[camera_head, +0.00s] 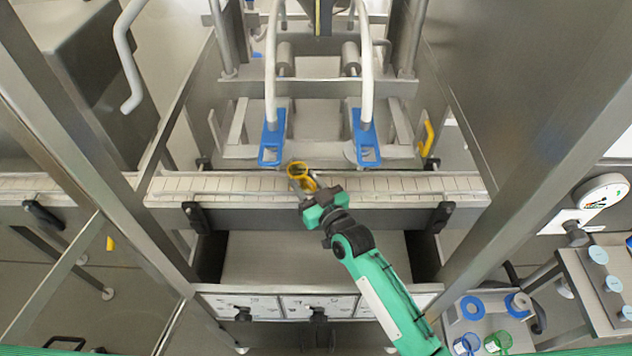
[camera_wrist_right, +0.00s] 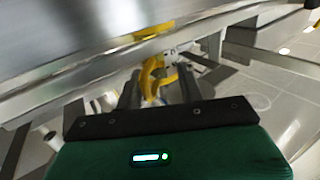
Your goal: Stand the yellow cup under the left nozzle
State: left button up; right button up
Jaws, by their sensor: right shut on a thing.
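The yellow cup (camera_head: 298,169) is in the jaws of my right gripper (camera_head: 304,186), above the conveyor belt. In the head view it shows just right of and below the blue tip of the left nozzle (camera_head: 271,145). The right nozzle (camera_head: 365,140) is farther right. In the right wrist view, the yellow handle of the cup (camera_wrist_right: 151,77) sits between the dark fingers of my right gripper (camera_wrist_right: 158,92); most of the cup is hidden. I cannot tell whether the cup touches the belt. My left gripper is not in view.
The tiled conveyor belt (camera_head: 410,184) runs across the frame with a rail along its front edge. Steel posts (camera_head: 160,225) stand at both sides. A side table at lower right holds a blue cup (camera_head: 466,345) and a green cup (camera_head: 497,343). The belt is clear on both sides of the cup.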

aim_at(287, 192)
jog(key=shift+a, duration=2.4)
jog(key=shift+s+f+p, duration=0.1)
jog(key=shift+p, duration=0.2)
jog(key=o, duration=1.2)
jog(key=shift+c, duration=0.2)
jog(key=shift+s+d+f, duration=0.1)
jog(key=shift+s+d, duration=0.15)
jog(key=shift+s, duration=0.1)
jog(key=b+v, duration=0.3)
jog(key=v, duration=1)
